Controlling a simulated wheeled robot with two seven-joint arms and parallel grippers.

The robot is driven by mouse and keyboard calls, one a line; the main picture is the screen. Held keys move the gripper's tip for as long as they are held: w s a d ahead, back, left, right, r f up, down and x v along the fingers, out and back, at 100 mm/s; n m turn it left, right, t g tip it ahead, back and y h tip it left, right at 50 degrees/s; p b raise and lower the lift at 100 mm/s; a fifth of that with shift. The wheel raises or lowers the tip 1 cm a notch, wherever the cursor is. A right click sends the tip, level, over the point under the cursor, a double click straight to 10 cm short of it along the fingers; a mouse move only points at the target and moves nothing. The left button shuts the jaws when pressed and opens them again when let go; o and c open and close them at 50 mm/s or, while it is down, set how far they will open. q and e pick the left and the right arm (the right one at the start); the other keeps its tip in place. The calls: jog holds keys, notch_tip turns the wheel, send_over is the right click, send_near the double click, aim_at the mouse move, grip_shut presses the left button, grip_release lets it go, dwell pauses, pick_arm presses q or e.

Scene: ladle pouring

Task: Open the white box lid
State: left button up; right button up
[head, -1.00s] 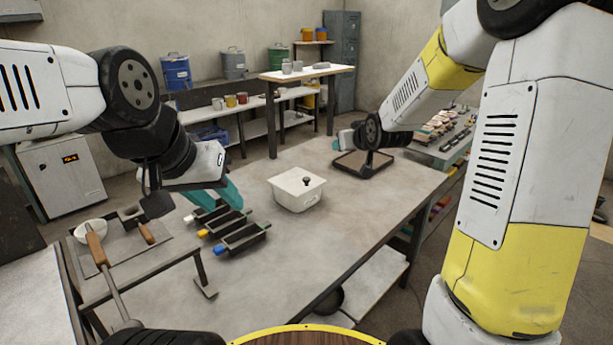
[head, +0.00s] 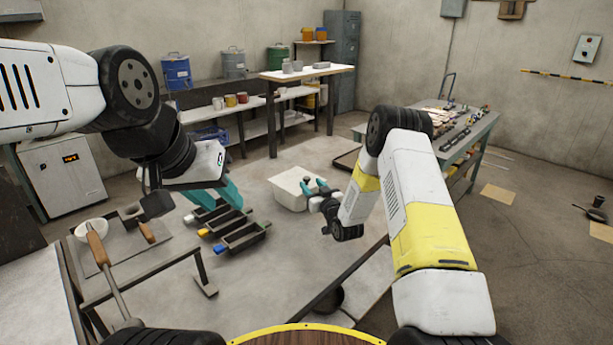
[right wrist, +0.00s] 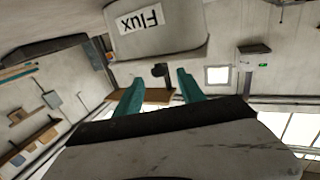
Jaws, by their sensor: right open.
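The white box (head: 286,187) with its lid stands on the grey table in the head view; my right gripper partly covers it. In the right wrist view the box (right wrist: 185,42) appears upside down with a "Flux" label. Its dark lid knob (right wrist: 158,70) shows in the gap between the teal fingers. My right gripper (head: 315,185) is open at the near right of the box; it also shows in the right wrist view (right wrist: 160,78). Contact with the knob cannot be told. My left gripper (head: 232,198) is over the dark moulds, left of the box; its opening is unclear.
Dark moulds (head: 240,235) with coloured ends lie left of the box. A dark tray (head: 347,160) lies behind my right arm.

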aim_at(308, 180)
jog(key=shift+x, duration=2.7)
grip_shut()
